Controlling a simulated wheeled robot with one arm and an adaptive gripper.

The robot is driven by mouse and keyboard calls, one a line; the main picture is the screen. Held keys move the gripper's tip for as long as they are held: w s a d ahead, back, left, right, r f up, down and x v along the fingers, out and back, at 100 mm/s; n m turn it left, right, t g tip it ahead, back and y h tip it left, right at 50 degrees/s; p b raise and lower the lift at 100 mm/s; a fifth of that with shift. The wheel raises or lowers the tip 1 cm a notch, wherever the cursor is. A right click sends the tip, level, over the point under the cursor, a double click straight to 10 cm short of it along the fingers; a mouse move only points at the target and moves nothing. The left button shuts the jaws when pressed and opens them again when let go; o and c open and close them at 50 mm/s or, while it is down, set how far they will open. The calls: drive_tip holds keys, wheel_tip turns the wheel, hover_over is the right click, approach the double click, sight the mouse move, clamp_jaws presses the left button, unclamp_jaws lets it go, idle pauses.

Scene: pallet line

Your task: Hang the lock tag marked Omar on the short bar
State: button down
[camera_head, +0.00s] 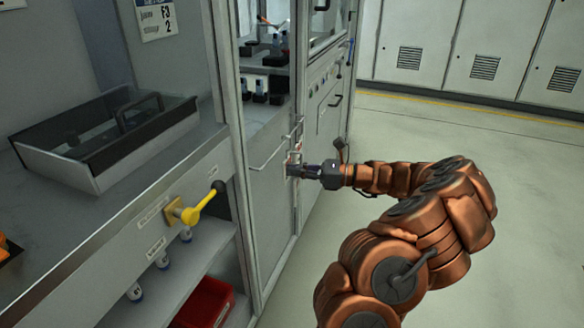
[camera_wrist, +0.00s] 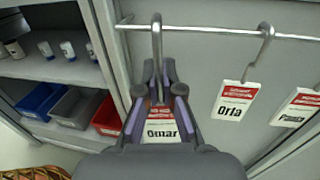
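The white and red lock tag marked Omar (camera_wrist: 161,131) is upright in the wrist view, partly hidden by my gripper. My gripper (camera_wrist: 164,74) is closed around it, with its metal hook rising between the fingers. The hook's top reaches a horizontal metal bar (camera_wrist: 205,30) and overlaps it; whether it bears on the bar I cannot tell. Tags marked Orta (camera_wrist: 235,101) and a name like Pamela (camera_wrist: 298,106) hang further right on this bar. In the head view my gripper (camera_head: 292,170) is at the cabinet front, beside a thin bar (camera_head: 266,165). Which bar is short is unclear.
Left of the bar in the wrist view are shelves with blue (camera_wrist: 40,99), grey (camera_wrist: 77,106) and red (camera_wrist: 106,118) bins. In the head view a yellow handle (camera_head: 196,206) sticks out from the counter front. The floor (camera_head: 440,130) to the right is clear.

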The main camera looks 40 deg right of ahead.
drive_tip(key=shift+s+a+p+v, duration=0.15)
drive_tip(key=shift+p+v, duration=0.55)
drive_tip(key=shift+v, duration=0.55)
drive_tip(key=shift+s+a+p+v, duration=0.15)
drive_tip(key=shift+p+v, duration=0.5)
drive_tip(key=shift+v, duration=0.6)
